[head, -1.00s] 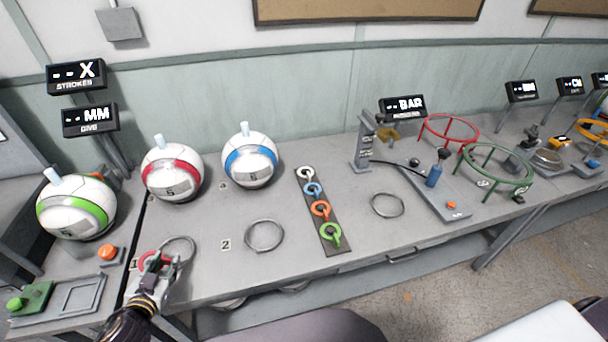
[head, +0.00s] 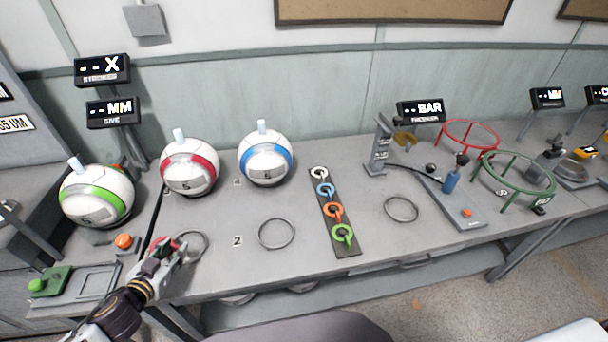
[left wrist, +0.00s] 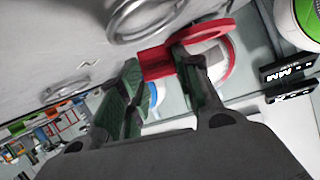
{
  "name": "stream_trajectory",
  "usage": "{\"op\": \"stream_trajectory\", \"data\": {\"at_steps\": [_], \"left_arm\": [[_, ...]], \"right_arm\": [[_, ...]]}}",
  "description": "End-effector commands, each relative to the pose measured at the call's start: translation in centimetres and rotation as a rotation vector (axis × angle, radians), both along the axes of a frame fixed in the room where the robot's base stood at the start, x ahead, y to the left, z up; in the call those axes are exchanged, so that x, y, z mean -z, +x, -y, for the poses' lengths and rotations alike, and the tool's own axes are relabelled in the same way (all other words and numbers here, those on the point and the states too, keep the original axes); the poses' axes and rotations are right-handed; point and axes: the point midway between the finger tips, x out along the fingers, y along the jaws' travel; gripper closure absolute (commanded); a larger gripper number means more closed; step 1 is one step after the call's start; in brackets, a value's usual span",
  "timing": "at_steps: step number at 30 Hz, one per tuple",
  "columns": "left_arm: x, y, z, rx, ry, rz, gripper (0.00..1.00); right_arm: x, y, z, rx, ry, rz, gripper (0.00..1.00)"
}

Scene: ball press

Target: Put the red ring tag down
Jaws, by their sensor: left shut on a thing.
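My left gripper (head: 168,255) is at the front left of the table, beside a grey metal ring (head: 191,246). It is shut on the red ring tag (head: 163,243), which is mostly hidden behind the fingers in the head view. In the left wrist view the fingers (left wrist: 157,66) pinch the tag's red tab, and the tag's open red loop (left wrist: 229,52) extends to the right of them. The metal ring (left wrist: 142,22) shows just above the tab in that view. I cannot tell whether the tag touches the table. My right gripper is not in view.
Balls with green (head: 97,196), red (head: 190,167) and blue (head: 266,158) bands stand behind. An orange button (head: 123,241) and green block (head: 49,281) are left. Another metal ring (head: 276,233) and a dark strip (head: 345,248) with coloured ring tags lie right. Table between them is clear.

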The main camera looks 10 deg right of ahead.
Motion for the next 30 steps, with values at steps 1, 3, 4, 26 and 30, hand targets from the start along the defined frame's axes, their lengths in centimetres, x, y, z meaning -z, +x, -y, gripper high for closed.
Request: {"op": "stream_trajectory", "data": {"at_steps": [1,3,4,26,30], "left_arm": [[-0.2,0.3,0.3,0.009,-0.001,0.001,0.79],[-0.3,0.5,0.6,0.022,-0.001,0.000,0.79],[-0.4,0.7,0.8,0.029,-0.003,0.001,0.79],[-1.9,2.8,5.1,0.185,-0.027,-0.013,0.79],[-2.1,3.1,5.7,0.212,-0.029,-0.015,0.79]], "right_arm": [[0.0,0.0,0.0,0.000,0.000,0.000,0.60],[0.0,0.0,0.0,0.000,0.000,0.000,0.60],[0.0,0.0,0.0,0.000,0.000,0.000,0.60],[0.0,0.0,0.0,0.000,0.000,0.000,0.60],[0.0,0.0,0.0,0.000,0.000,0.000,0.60]]}}
